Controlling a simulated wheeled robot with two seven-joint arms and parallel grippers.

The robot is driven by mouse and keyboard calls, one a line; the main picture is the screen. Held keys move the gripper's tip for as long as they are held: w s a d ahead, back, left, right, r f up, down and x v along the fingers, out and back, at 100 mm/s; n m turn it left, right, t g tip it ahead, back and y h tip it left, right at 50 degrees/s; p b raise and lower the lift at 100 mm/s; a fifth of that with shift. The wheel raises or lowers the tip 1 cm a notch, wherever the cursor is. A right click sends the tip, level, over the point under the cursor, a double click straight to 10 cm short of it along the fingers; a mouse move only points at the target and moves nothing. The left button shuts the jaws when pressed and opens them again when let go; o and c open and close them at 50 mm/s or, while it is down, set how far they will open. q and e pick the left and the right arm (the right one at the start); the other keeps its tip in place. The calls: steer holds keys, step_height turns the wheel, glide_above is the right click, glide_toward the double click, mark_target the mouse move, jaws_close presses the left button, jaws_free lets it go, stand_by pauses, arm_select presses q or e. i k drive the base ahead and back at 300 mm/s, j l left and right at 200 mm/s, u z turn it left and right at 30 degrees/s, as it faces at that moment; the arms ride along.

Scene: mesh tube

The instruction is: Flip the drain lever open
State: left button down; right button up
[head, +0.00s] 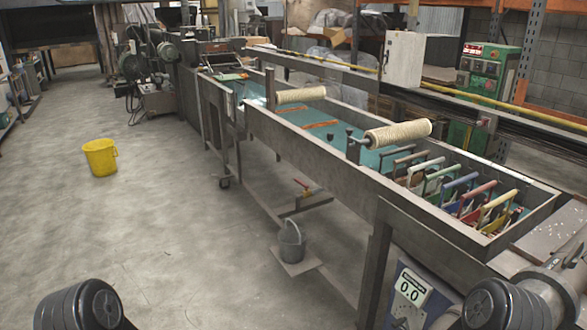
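The drain lever (302,186) is a small red handle with a yellowish part below the long trough. It sits on the far side of a grey bracket or shelf (306,204). It is too small to tell whether it is open or shut. A grey metal bucket (291,243) stands on a small plate below and in front of it. Only dark ridged parts of my arms show at the bottom left and bottom right corners. Neither gripper shows, and both are far from the lever.
The long metal trough (290,140) holds blue-green liquid, rope-wound rollers (398,133) and coloured frames (457,190). A yellow bucket (100,157) stands left.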

mark_target(306, 186)
steer(key=i+j, duration=0.3)
steer(key=i, duration=0.2)
steer(key=i+j, duration=0.25)
steer(key=i, duration=0.25)
steer(key=i+j, duration=0.3)
steer(key=i, duration=0.2)
steer(key=i+j, duration=0.3)
steer(key=i, duration=0.2)
steer(key=i+j, duration=0.25)
steer(key=i, duration=0.2)
steer(key=i+j, duration=0.3)
steer(key=i, duration=0.2)
steer(key=z, duration=2.05)
